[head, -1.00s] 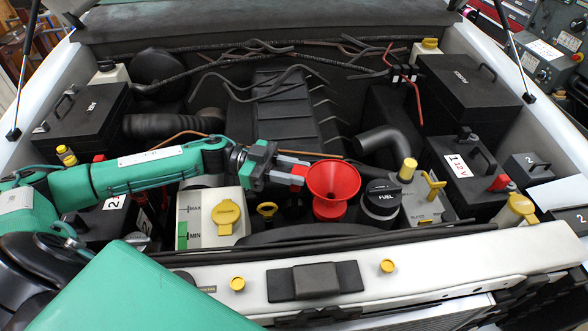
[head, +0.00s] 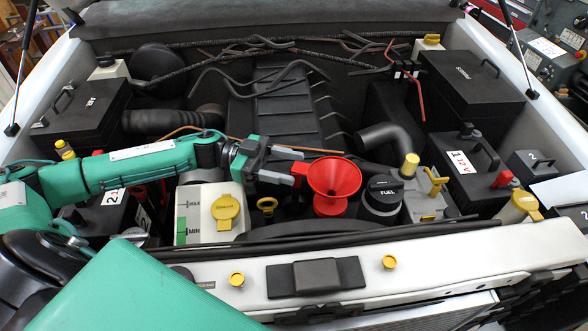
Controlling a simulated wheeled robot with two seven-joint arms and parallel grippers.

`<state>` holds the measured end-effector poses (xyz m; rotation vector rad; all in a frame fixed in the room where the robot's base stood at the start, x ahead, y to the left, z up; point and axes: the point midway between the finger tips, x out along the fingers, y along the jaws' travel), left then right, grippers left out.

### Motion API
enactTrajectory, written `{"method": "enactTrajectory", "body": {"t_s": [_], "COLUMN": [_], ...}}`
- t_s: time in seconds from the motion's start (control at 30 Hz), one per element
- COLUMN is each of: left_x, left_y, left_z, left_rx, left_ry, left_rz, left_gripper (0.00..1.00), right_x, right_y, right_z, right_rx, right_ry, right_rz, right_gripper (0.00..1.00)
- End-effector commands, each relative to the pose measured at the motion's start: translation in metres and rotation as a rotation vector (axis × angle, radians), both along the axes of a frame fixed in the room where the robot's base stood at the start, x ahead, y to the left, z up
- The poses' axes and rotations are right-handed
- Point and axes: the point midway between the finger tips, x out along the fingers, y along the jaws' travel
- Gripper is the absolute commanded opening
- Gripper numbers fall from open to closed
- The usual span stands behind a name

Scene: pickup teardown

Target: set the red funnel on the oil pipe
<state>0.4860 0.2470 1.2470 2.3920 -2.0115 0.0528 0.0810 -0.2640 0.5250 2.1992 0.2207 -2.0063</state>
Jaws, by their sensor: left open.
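My left gripper (head: 286,165) is open just left of the funnel. Its two grey fingers are spread, with their tips near the tab; I cannot tell whether either touches it. My right gripper is not in view.
The black fuel cap (head: 383,195) is close on the right. A bent black hose (head: 388,138) is behind. The white front beam (head: 440,262) crosses in front.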

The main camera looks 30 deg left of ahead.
Motion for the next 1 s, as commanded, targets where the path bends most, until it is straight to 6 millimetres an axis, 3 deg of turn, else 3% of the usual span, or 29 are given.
{"method": "enactTrajectory", "body": {"t_s": [0.2, 0.5, 0.7, 1.0], "left_x": [-0.007, -0.016, -0.019, -0.02], "left_y": [0.043, 0.096, 0.113, 0.116], "left_z": [-0.009, -0.008, -0.006, -0.003], "left_rx": [0.006, 0.004, 0.002, 0.0], "left_ry": [0.001, 0.001, -0.002, -0.002], "left_rz": [0.002, 0.002, 0.0, 0.0], "left_gripper": [0.54, 0.54, 0.54, 0.54], "right_x": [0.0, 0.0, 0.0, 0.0], "right_y": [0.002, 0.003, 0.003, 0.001], "right_z": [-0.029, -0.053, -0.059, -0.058], "right_rx": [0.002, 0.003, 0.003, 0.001], "right_ry": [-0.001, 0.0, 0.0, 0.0], "right_rz": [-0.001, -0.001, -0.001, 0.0], "right_gripper": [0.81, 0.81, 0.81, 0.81]}}
